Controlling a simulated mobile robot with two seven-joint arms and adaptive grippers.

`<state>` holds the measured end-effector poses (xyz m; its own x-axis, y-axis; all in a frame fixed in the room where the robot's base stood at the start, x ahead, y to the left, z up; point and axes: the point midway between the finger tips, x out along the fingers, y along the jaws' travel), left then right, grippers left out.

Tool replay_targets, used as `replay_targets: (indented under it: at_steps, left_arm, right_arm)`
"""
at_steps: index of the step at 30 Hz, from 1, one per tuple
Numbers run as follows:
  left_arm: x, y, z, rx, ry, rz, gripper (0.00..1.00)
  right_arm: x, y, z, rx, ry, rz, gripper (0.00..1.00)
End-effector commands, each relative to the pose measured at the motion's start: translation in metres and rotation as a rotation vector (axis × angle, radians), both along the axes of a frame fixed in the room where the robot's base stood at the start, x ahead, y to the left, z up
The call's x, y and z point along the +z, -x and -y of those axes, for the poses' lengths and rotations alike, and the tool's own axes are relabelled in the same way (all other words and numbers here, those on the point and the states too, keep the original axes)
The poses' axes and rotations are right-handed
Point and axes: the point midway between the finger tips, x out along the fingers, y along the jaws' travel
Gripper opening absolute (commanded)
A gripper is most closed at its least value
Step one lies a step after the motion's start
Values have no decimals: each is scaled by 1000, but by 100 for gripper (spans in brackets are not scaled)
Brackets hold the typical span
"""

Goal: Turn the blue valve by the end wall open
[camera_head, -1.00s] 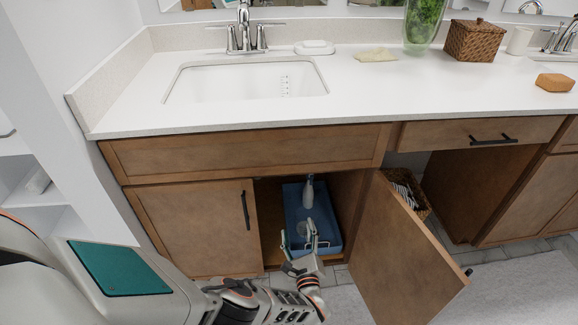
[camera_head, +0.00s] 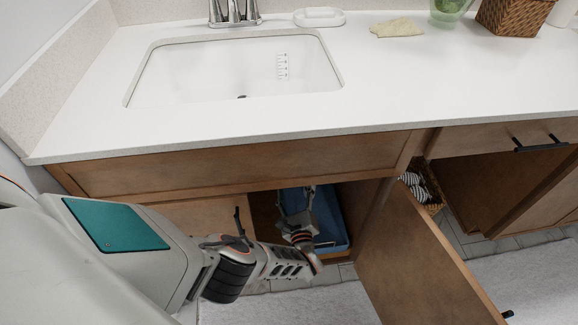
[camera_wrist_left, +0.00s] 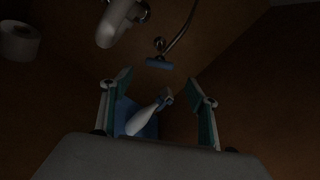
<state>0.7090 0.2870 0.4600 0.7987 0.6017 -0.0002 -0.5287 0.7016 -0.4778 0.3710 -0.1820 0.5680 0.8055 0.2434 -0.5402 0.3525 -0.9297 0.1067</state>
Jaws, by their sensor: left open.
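The blue valve (camera_wrist_left: 159,63) shows small in the dim left wrist view, on the cabinet's inside wall, with a thin hose curving up from it. My left gripper (camera_wrist_left: 160,86) is open, its two fingers spread, with the valve beyond and a little above the fingertips in the picture, apart from them. In the head view my left gripper (camera_head: 300,196) reaches into the open cabinet under the sink, partly hidden by the counter front. The valve is hidden in the head view. My right gripper is out of view.
A blue bin (camera_head: 332,222) stands in the cabinet; a spray bottle (camera_wrist_left: 143,122) shows below the fingers. A white drain pipe (camera_wrist_left: 117,22) hangs above, and a paper roll (camera_wrist_left: 20,42) is at left. The open door (camera_head: 420,260) stands right of my arm.

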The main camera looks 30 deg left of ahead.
Motion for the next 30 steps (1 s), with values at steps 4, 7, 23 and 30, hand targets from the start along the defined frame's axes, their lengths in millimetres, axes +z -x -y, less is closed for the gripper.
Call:
replay_targets:
  at_steps: [4, 7, 23, 30]
  left_arm:
    - [-4, -13, -12, 2, -2, -3, 60]
    - [-5, -25, -21, 0, -3, -4, 60]
    - [-1, -60, -46, 1, -1, -1, 60]
    - [0, -60, -46, 1, -1, 0, 31]
  right_arm:
    - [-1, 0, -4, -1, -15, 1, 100]
    - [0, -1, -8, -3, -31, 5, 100]
    - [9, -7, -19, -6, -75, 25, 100]
    - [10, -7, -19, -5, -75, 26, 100]
